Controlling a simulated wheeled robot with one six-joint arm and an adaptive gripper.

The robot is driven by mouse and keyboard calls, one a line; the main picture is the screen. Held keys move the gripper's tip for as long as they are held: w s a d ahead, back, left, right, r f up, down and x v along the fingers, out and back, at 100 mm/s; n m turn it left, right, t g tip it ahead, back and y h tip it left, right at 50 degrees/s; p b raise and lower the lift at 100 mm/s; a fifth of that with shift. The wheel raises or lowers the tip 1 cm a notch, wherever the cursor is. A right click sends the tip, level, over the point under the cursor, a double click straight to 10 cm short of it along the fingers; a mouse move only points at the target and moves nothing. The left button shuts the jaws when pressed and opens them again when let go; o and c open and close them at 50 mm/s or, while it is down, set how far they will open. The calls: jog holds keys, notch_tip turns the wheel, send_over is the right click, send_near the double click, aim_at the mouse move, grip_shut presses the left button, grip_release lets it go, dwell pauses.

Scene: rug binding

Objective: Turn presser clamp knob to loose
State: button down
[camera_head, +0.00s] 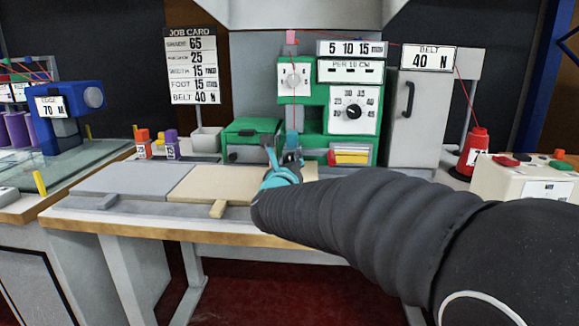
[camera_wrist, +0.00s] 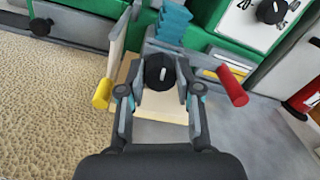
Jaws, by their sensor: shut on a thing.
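The presser clamp knob (camera_wrist: 158,72) is round and black with a short white mark, which points nearly straight up in the wrist view. It sits over a pale wooden plate (camera_wrist: 160,107). My gripper (camera_wrist: 160,82) has its fingers on either side of the knob and is shut on it. A yellow peg (camera_wrist: 101,93) stands to the left of the knob, and a red peg (camera_wrist: 232,86) to the right. In the head view my gripper (camera_head: 280,174) is at the green sewing machine (camera_head: 310,125), and the knob is hidden behind it. Any loose label is not legible.
Teal blocks (camera_wrist: 173,22) stand just behind the knob. A green drawer box (camera_head: 252,138) is to the left, and a dial (camera_head: 353,110) is above right. A beige board (camera_head: 215,184) lies on the table. A red thread cone (camera_head: 473,152) stands at right.

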jog(key=n+b, duration=0.2)
jog(key=n, duration=0.2)
jog(key=shift+f, duration=0.1)
jog(key=n, duration=0.6)
jog(key=shift+b, duration=0.35)
jog(key=n+p, duration=0.1)
jog(key=n, duration=0.4)
jog(key=shift+n+y, duration=0.3)
jog(key=shift+n, duration=0.1)
jog(key=n+p, duration=0.1)
jog(key=n, duration=0.4)
jog(key=shift+p, duration=0.3)
jog(key=shift+f+n, duration=0.1)
jog(key=shift+n, duration=0.2)
jog(key=c, duration=0.8)
grip_release()
